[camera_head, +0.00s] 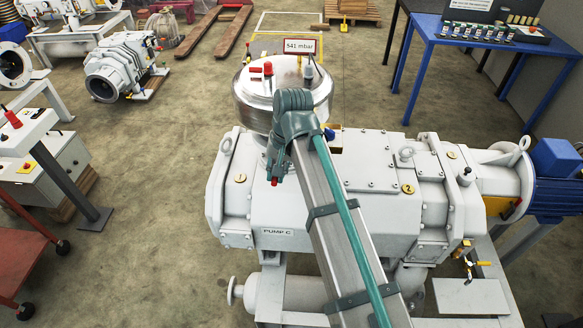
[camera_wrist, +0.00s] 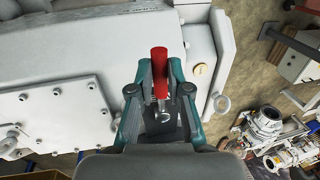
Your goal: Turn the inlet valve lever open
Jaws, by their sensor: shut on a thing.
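The inlet valve lever has a red handle (camera_wrist: 159,62), which stands between the fingers of my gripper (camera_wrist: 160,80) in the wrist view. The fingers are shut on it, and its far end sticks out beyond them. In the camera_head view my gripper (camera_head: 278,160) is at the front of the round silver inlet drum, above the white pump body (camera_head: 300,205) labelled PUMP C. A small red tip (camera_head: 275,182) of the lever shows below the fingers. The valve behind the lever is mostly hidden by my arm and gripper.
A blue table (camera_head: 480,45) stands at the back right. Another machine (camera_head: 120,65) stands at the back left, and a red cart (camera_head: 35,250) at the left. Floor between is clear.

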